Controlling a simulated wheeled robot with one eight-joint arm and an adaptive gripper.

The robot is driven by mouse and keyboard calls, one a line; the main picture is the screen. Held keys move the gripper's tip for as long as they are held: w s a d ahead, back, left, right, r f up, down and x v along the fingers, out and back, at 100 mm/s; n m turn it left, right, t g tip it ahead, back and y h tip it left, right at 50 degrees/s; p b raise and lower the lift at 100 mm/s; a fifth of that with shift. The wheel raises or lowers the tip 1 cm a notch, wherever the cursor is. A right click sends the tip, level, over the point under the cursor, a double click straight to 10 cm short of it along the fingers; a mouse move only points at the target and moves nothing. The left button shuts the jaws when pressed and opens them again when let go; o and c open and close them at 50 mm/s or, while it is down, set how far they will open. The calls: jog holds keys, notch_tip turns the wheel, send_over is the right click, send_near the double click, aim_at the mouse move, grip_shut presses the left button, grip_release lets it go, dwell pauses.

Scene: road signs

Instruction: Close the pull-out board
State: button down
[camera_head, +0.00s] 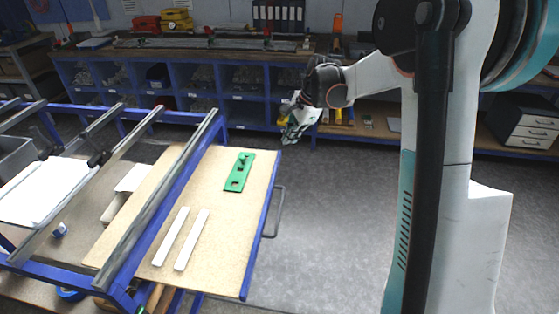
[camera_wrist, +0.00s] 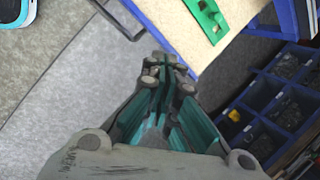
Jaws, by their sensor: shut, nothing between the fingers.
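The pull-out board (camera_head: 225,225) is a pale wooden panel with a blue edge. It sticks out to the right from the blue-framed bench in the head view. A grey bar handle (camera_head: 275,212) is on its right edge. The board (camera_wrist: 160,14) and handle (camera_wrist: 122,20) also show at the top of the wrist view. My gripper (camera_head: 287,138) is by the board's far right corner. In the wrist view my gripper (camera_wrist: 168,62) is shut and empty, with its tips close to the board's edge; I cannot tell whether they touch.
A green plate (camera_head: 239,172) and two white strips (camera_head: 182,238) lie on the board. The blue-framed bench (camera_head: 160,195) is to the left. A workbench with blue bins (camera_head: 200,75) runs along the back. The grey floor (camera_head: 325,220) right of the board is clear.

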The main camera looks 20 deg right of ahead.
aim_at(218, 163)
jog(key=w+d+f+m+g+y, duration=0.1)
jog(key=w+d+f+m, duration=0.2)
jog(key=d+f, duration=0.25)
jog(key=w+d+f+m, duration=0.3)
jog(key=d+f+m, duration=0.1)
jog(key=f, duration=0.3)
jog(key=w+a+f+b, duration=0.3)
jog(key=a+f+b, duration=0.2)
jog(key=f, duration=0.4)
jog(key=shift+w+a+f, duration=0.2)
jog(key=shift+a+f, duration=0.1)
jog(key=shift+a, duration=0.6)
jog(key=shift+w+a, duration=0.1)
jog(key=w+a, duration=0.4)
jog(key=a, duration=0.4)
jog(key=w+a+p, duration=0.1)
jog(key=w+a, duration=0.4)
jog(key=a, duration=0.3)
jog(key=w+a, duration=0.5)
jog(key=a, duration=0.3)
